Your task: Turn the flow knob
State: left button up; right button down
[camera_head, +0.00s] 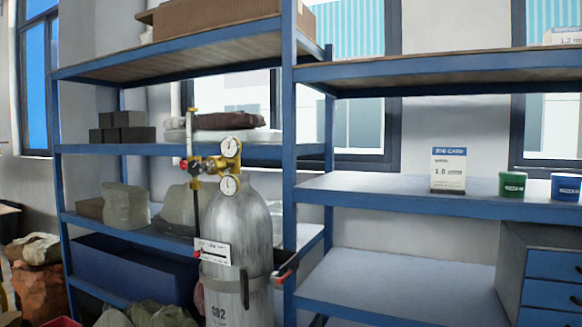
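A grey steel gas cylinder (236,225) marked CO2 stands upright in front of the blue shelving. On its top sits a brass regulator (214,163) with two round white gauges, an upper gauge (230,147) and a lower gauge (229,185). A thin upright flow tube (189,128) rises at the regulator's left side. A small red part (184,164) shows at the tube's lower left; it may be the flow knob, but it is too small to tell. Neither of my grippers shows in the head view.
Blue shelves hold dark blocks (123,128), a blue bin (130,268) and wrapped bundles. A blue post (289,130) rises just right of the cylinder.

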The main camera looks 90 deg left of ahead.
aim_at(184, 165)
jog(key=u, duration=0.05)
jog(key=k, duration=1.7)
jog(key=u, duration=1.45)
jog(key=i, duration=1.05)
jog(key=u, duration=0.1)
